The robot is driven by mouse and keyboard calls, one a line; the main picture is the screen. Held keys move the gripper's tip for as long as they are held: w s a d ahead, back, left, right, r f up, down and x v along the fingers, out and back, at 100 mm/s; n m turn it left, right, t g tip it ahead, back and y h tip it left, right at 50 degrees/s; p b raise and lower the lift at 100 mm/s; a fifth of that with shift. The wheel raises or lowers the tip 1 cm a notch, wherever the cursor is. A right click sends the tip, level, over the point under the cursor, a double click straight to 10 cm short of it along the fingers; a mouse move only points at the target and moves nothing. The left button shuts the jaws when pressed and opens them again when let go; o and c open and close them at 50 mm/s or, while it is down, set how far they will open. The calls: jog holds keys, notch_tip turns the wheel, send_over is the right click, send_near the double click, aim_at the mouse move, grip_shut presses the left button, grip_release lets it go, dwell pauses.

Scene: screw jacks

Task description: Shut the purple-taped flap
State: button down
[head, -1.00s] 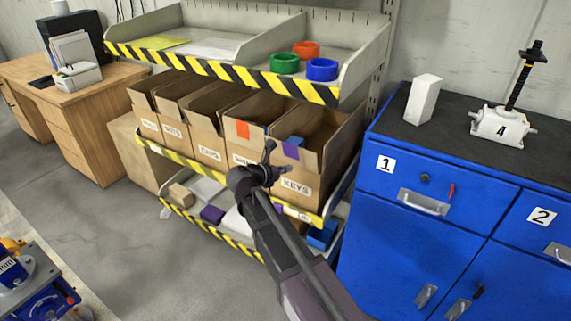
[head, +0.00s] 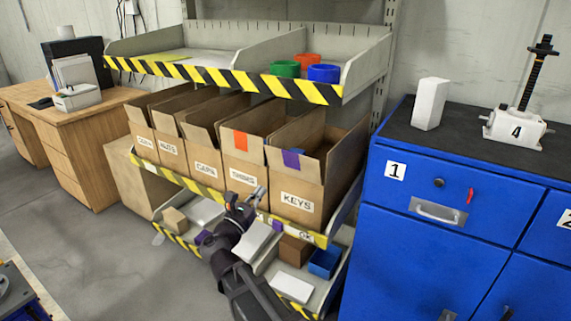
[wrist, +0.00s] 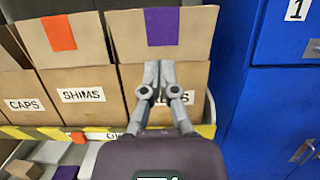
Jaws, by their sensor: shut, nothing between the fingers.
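The purple-taped flap (head: 310,169) stands up along the front edge of the KEYS box (head: 322,204), whose top is open. Its purple tape (head: 291,159) also shows in the wrist view (wrist: 162,27). My gripper (head: 259,193) is shut and empty, low in front of the boxes near the left side of the KEYS label. In the wrist view its closed fingertips (wrist: 160,66) overlap the box front just below the flap and partly hide the label. I cannot tell whether they touch the cardboard.
The SHIMS box (head: 243,178) with an orange-taped flap (head: 241,141) stands directly left. A shelf with a striped edge (head: 290,86) and coloured rings hangs above. A blue cabinet (head: 420,260) stands close on the right. A lower shelf holds small blocks (head: 325,262).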

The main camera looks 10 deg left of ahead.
aim_at(289, 154)
jog(key=shift+w, duration=0.15)
jog(key=p+x, duration=0.4)
jog(key=x, duration=0.9)
jog(key=shift+w+d+r, duration=0.15)
jog(key=shift+w+d, duration=0.05)
jog(key=shift+w, duration=0.1)
